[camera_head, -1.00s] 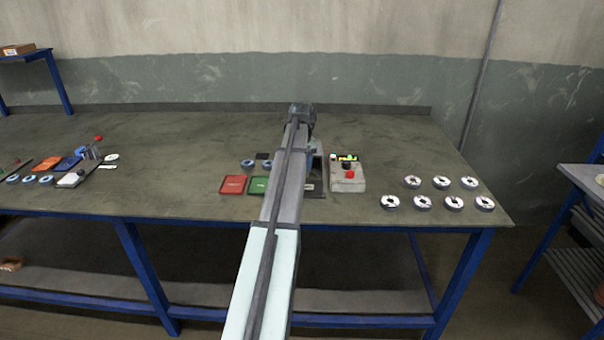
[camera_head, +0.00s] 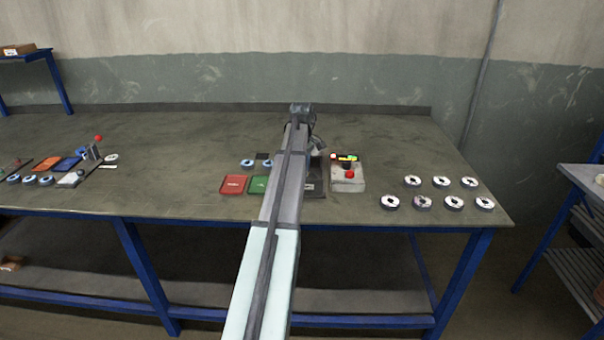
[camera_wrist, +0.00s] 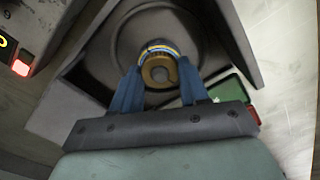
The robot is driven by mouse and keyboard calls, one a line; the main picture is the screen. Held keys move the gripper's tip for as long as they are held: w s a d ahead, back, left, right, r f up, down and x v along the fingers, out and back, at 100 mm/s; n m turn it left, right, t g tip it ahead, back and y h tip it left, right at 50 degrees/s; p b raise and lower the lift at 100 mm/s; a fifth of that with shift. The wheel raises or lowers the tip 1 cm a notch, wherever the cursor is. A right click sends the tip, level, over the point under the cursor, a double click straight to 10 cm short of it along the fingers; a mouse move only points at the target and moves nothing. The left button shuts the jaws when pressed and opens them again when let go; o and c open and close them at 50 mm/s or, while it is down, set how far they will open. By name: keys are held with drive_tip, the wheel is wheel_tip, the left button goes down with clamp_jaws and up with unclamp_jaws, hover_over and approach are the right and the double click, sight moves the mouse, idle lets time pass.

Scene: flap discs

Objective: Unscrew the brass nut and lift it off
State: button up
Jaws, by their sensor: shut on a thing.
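A thin blue and yellow ring shows at the nut's far edge. Whether the nut is still on its thread cannot be told. In the head view my arm hides the nut, the fingers and most of the fixture (camera_head: 315,188).
A grey control box (camera_head: 348,184) with a red button stands right of the fixture. Red (camera_head: 233,184) and green (camera_head: 258,185) trays lie left of it. Several flap discs (camera_head: 422,202) lie at the right. The back of the bench (camera_head: 210,130) is clear.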

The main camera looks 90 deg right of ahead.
drive_tip(key=n, duration=0.5)
drive_tip(key=shift+n, duration=0.4)
drive_tip(key=n, duration=0.5)
drive_tip(key=shift+r, duration=0.1)
drive_tip(key=shift+r, duration=2.4)
drive_tip(key=shift+w, duration=0.1)
